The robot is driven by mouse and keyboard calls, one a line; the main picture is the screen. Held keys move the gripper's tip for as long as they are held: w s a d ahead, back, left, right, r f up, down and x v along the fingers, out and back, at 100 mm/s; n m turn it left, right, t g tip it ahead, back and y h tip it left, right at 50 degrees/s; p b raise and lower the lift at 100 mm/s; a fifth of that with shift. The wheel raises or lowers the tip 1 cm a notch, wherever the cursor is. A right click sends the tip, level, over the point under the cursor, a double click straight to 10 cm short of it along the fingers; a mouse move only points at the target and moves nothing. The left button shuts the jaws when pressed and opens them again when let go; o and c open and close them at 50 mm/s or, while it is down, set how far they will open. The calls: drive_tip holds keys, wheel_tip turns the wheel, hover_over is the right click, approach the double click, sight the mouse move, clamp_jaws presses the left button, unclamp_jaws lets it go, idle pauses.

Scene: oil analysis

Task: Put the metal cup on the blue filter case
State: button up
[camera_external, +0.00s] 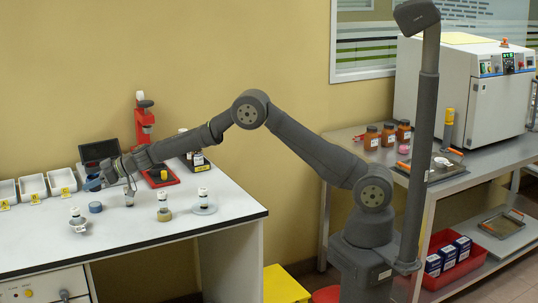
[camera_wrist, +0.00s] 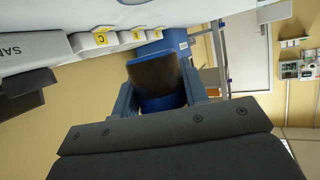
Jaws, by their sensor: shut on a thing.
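My gripper (camera_external: 130,183) is low over the left part of the white table in the external view. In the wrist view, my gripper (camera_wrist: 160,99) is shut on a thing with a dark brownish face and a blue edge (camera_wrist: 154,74). I cannot tell from its look whether this is the metal cup. I cannot tell which is the blue filter case.
White labelled trays (camera_external: 33,186) line the table's back left. A red stand (camera_external: 145,125) is at the back. The table's front is clear.

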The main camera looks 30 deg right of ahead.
sight(92, 204)
drive_tip(key=shift+s+a+f, duration=0.25)
drive_tip(key=shift+a+f, duration=0.15)
drive_tip(key=shift+a, duration=0.15)
drive_tip(key=shift+f, duration=1.95)
